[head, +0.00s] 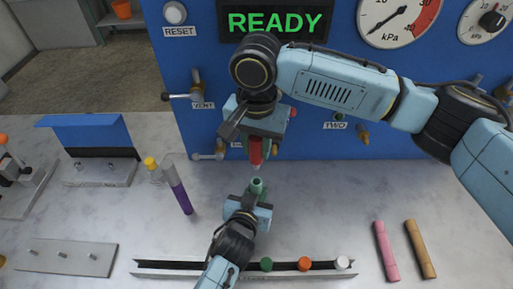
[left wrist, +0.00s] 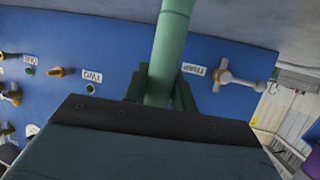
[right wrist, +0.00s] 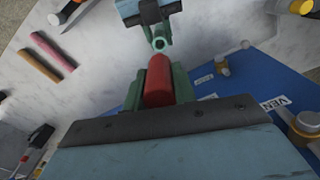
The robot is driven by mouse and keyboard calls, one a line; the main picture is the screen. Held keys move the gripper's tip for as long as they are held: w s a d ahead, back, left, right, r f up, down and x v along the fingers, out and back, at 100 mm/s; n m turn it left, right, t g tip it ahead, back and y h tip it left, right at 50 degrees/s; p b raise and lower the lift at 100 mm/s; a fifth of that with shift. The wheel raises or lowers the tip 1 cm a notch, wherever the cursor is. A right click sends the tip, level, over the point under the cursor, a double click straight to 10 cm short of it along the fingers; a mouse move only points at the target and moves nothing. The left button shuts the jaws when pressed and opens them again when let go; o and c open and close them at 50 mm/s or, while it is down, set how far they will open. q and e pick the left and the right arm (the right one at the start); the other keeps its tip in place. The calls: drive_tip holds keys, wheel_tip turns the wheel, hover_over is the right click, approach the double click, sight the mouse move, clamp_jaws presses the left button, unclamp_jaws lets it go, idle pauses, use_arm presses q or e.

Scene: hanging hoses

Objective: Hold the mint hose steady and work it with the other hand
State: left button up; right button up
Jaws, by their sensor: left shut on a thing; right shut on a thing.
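The mint hose (left wrist: 172,40) runs up through the fingers of my left gripper (left wrist: 160,88), which is shut on it. Its open round end (right wrist: 160,45) shows in the right wrist view, and in the head view (head: 257,184) it stands above my left gripper (head: 252,200). My right gripper (head: 258,148) is shut on a red, round-ended piece (right wrist: 158,80), with a green finger on each side (right wrist: 158,92). The red piece also shows in the head view (head: 256,154). Its tip points at the hose end, and a small gap appears between them.
A blue panel (head: 400,140) with valves and a READY display (head: 277,21) stands behind. A purple tube (head: 181,197) stands left of my grippers. A dark rail (head: 180,267) with several caps lies in front. Pink (head: 386,250) and tan (head: 420,248) sticks lie right.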

drive_tip(key=shift+r, duration=0.5)
use_arm(q)
drive_tip(key=o, duration=1.1)
drive_tip(key=shift+s, duration=0.15)
drive_tip(key=v, duration=1.1)
drive_tip(key=shift+s+r, duration=0.2)
drive_tip(key=shift+s, duration=0.15)
